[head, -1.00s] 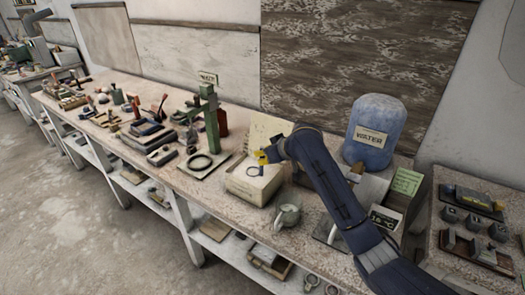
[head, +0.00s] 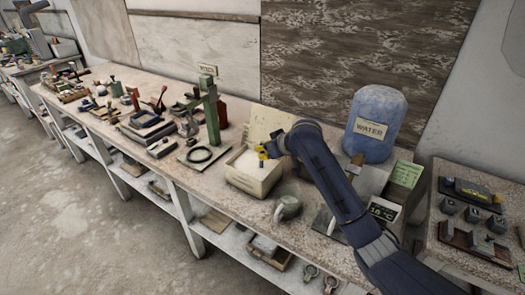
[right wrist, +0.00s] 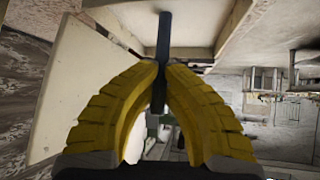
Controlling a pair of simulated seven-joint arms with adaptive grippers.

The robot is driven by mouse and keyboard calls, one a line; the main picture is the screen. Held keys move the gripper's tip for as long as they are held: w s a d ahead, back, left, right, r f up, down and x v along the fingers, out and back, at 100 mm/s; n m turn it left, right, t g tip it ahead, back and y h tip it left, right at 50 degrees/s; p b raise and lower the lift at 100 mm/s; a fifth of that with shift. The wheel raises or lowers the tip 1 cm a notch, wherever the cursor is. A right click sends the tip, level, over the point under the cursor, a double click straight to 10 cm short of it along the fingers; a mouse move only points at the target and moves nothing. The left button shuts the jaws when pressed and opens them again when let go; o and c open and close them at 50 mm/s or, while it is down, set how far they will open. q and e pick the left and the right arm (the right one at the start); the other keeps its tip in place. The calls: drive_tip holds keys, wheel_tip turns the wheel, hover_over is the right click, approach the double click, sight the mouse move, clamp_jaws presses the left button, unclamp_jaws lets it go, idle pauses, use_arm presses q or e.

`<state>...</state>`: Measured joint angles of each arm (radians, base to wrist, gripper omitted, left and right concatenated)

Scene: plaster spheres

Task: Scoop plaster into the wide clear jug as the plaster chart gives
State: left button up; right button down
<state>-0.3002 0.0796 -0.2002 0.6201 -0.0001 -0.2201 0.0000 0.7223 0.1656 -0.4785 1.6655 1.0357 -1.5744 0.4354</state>
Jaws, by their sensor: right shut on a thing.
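My right gripper (head: 262,153) is over an open cream box (head: 250,187) with pale contents, probably the plaster. The clear jug (head: 288,209) stands on the bench right of the box, below my right forearm. My left gripper is not in view.
A blue barrel marked WATER (head: 375,125) stands behind my right arm. A display reading about 16°C (head: 383,212) is near the right bench end. A green stand (head: 211,115) and several tools occupy the bench to the left.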

drive_tip(key=shift+r, duration=0.15)
drive_tip(key=shift+r, duration=4.9)
